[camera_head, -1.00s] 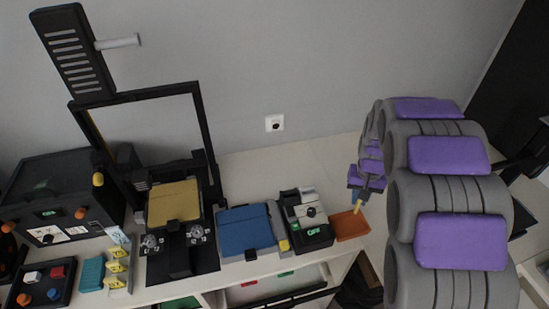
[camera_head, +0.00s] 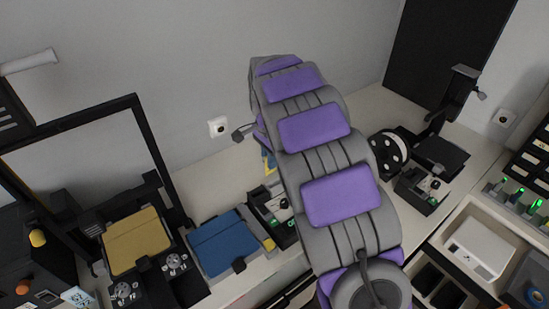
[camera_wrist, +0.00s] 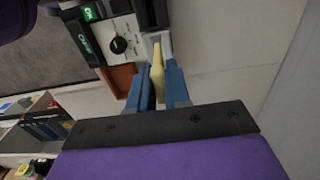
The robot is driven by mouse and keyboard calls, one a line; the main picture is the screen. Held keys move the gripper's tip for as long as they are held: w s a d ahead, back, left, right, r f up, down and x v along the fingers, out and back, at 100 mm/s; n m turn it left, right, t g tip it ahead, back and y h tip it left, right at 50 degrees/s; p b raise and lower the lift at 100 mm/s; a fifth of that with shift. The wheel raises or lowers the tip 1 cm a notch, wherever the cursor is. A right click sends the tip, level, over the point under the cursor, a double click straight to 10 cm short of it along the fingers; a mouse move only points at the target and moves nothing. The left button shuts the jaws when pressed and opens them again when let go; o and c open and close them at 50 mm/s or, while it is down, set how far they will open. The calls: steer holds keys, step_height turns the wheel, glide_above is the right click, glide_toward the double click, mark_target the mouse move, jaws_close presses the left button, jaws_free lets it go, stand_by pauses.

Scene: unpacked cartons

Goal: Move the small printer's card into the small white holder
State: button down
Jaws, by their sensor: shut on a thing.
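My gripper (camera_wrist: 158,78) has blue fingers shut on a yellow card (camera_wrist: 157,72), which sticks out past the fingertips in the wrist view. In the head view, only a bit of the card and fingers (camera_head: 268,161) shows behind my arm. A black and white device with a dial (camera_wrist: 124,44), perhaps the small printer, is just left of the card; it also shows in the head view (camera_head: 276,211), partly behind my arm. A pale thing (camera_wrist: 153,38) lies behind the card's tip; I cannot tell whether it is the white holder or whether they touch.
An orange tray (camera_wrist: 118,78) lies left of my fingers in the wrist view. A blue-topped device (camera_head: 222,243) and a yellow-bedded machine (camera_head: 135,240) stand left on the bench. Bench is clear behind.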

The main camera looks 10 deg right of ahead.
mark_target(268, 173)
steer(key=shift+a+f, duration=0.25)
steer(key=shift+f, duration=0.25)
steer(key=d+f+b, duration=0.2)
steer(key=d+f, duration=0.1)
steer(key=shift+d+f+b, duration=0.25)
steer(key=shift+f+b, duration=0.1)
steer(key=shift+b, duration=0.05)
steer(key=a, duration=0.3)
steer(key=shift+a+r+p, duration=0.25)
steer(key=shift+a+p, duration=0.05)
steer(key=shift+d, duration=0.95)
steer(key=shift+a, duration=1.3)
steer(key=shift+d+p, duration=0.6)
steer(key=shift+d, duration=1.7)
steer(key=shift+a, duration=0.65)
